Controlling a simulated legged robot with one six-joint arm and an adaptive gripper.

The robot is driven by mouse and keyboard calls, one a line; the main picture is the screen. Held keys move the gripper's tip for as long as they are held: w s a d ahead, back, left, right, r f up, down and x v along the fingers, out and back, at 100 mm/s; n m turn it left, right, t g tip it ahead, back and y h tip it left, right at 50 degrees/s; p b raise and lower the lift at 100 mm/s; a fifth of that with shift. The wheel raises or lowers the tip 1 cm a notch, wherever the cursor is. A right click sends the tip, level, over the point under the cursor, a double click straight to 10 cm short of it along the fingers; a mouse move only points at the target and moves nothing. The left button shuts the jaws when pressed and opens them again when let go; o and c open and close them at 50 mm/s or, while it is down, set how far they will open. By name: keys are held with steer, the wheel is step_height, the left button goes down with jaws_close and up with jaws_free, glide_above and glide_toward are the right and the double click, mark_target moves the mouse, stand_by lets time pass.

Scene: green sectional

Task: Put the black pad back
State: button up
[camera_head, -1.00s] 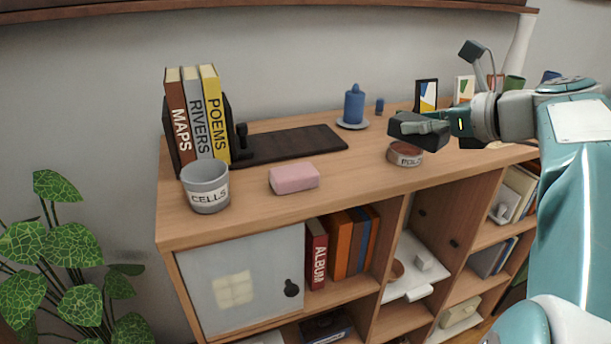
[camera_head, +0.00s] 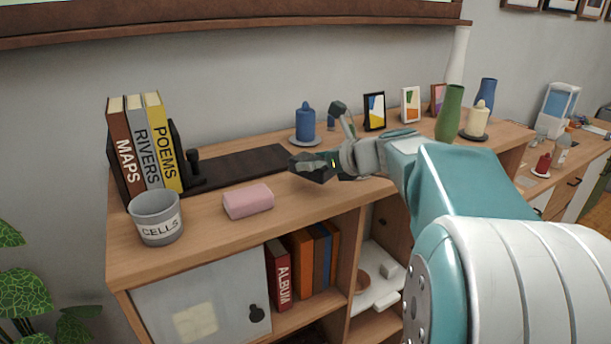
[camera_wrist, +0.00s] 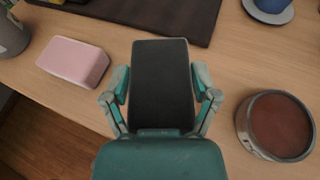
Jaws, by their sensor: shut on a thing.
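My gripper (camera_head: 334,162) is above the cabinet top, with its fingers on either side of the black pad (camera_head: 311,167). In the wrist view the black pad (camera_wrist: 162,80) is a flat dark rectangle held between the two fingers of my gripper (camera_wrist: 163,88), sticking out ahead of them. The pad appears raised above the wood, beyond the right end of a long dark board (camera_head: 240,168) that lies flat on the cabinet top. The board also shows at the top of the wrist view (camera_wrist: 150,12).
A pink block (camera_head: 248,200) and a grey CELLS cup (camera_head: 156,217) stand left of the pad. A round tin (camera_wrist: 277,125) is at its right in the wrist view. A blue candle (camera_head: 305,123) stands behind, and books (camera_head: 140,150) are at the left end.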

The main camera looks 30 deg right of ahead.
mark_target(313, 176)
steer(key=f, duration=0.2)
steer(key=d+f, duration=0.1)
steer(key=shift+w+f, duration=0.3)
steer(key=shift+f, duration=0.05)
steer(key=shift+a+f, duration=0.15)
steer(key=shift+a, duration=0.85)
steer(key=o, duration=0.8)
steer(key=shift+d, duration=0.15)
steer(key=shift+o, duration=1.1)
steer(key=shift+d, duration=0.25)
steer(key=shift+d+f, duration=0.1)
steer(key=shift+d, duration=0.2)
